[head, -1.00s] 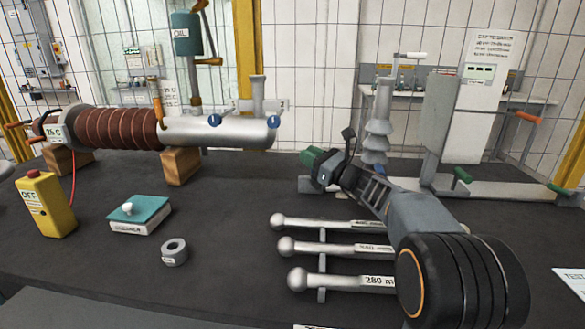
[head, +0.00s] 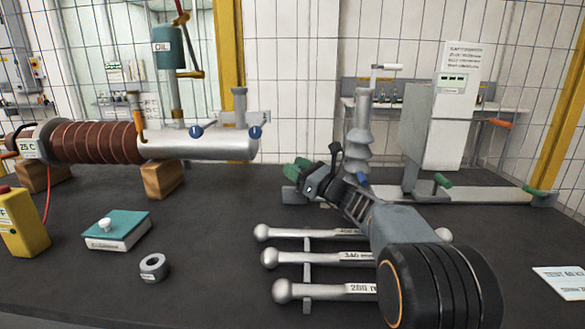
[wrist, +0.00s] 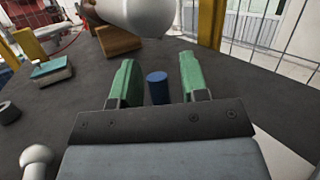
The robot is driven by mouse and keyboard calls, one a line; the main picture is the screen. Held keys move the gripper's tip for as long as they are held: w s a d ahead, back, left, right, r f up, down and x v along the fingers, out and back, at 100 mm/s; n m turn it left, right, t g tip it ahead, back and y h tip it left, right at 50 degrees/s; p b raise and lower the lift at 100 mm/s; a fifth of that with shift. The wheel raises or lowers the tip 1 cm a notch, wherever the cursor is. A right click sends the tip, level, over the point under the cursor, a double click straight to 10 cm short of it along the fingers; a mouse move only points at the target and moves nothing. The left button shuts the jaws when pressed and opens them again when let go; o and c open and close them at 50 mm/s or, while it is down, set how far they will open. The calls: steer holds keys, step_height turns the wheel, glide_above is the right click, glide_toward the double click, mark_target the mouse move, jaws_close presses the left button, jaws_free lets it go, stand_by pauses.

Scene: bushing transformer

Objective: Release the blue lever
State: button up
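In the wrist view, the top of a blue cylindrical lever handle (wrist: 157,87) shows between the two green fingers of my gripper (wrist: 157,82). The fingers are apart, with visible gaps on both sides of the handle. In the head view, my gripper (head: 301,172) is over the left end of the grey base under the ribbed grey column (head: 359,130). A blue handle (head: 361,179) shows just behind my wrist there. I cannot tell whether it is the same one. The lower part of the handle in the wrist view is hidden by my gripper.
A silver cylinder with brown ribs (head: 200,146) rests on wooden blocks at left. A book (head: 118,231) and a ring (head: 153,267) lie left, with clear table between.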

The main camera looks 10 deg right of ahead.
steer(key=shift+a+r, duration=0.1)
steer(key=shift+r, duration=0.1)
steer(key=shift+r, duration=0.2)
step_height(320, 180, up, 3)
steer(key=shift+f+p, duration=0.2)
steer(key=shift+p, duration=0.5)
steer(key=s+r+p, duration=0.1)
steer(key=s+r, duration=0.2)
steer(key=s, duration=0.1)
steer(key=s+r+p, duration=0.1)
steer(key=s+r, duration=0.2)
steer(key=s, duration=0.2)
steer(key=s+r, duration=0.3)
steer(key=s, duration=0.2)
steer(key=shift+d+r+p, duration=0.4)
